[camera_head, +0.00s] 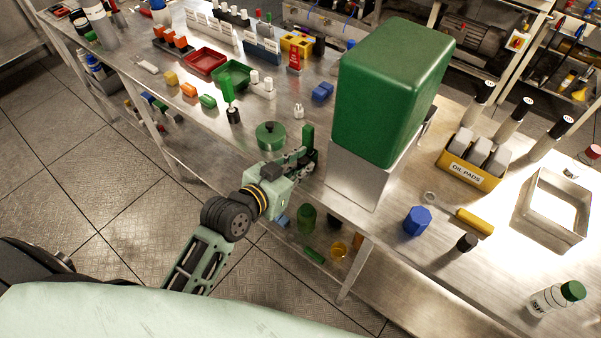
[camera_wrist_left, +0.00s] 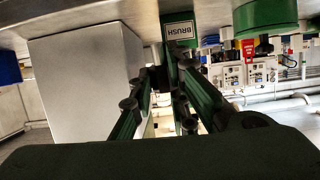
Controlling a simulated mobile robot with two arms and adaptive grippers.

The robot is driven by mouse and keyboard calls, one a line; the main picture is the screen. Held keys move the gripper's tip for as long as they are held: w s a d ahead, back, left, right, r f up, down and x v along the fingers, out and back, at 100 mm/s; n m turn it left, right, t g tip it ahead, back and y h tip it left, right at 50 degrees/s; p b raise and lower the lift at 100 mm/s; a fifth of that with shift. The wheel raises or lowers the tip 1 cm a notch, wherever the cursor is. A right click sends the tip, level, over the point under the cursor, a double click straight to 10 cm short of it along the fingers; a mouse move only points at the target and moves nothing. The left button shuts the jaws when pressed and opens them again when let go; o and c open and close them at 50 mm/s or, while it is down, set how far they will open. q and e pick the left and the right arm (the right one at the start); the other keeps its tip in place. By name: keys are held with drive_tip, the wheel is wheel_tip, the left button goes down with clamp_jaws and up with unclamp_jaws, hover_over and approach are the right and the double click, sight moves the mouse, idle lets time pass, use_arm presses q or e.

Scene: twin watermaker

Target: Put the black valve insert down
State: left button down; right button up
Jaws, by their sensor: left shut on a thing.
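My left gripper (camera_head: 306,158) is in the middle of the head view, at the bench's near edge, left of the steel base under the big green box. In the left wrist view the gripper (camera_wrist_left: 164,92) has its fingers closed in on a small dark piece (camera_wrist_left: 159,78). I take this piece to be the black valve insert; the fingers hide most of it, and its exact shape is unclear. In the head view I cannot make it out. A green block marked BRUSH (camera_wrist_left: 180,30) shows beyond the fingertips. My right gripper is not in view.
The big green box (camera_head: 385,95) on its steel base (camera_head: 352,178) stands right of the gripper. A blue hexagonal piece (camera_head: 417,221) and a yellow cylinder (camera_head: 474,221) lie at the right.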

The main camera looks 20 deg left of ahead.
use_arm(q)
wheel_tip(320, 180, down, 4)
drive_tip(key=shift+r, duration=0.25)
drive_tip(key=shift+f, duration=0.4)
drive_tip(key=c, duration=1.7)
unclamp_jaws()
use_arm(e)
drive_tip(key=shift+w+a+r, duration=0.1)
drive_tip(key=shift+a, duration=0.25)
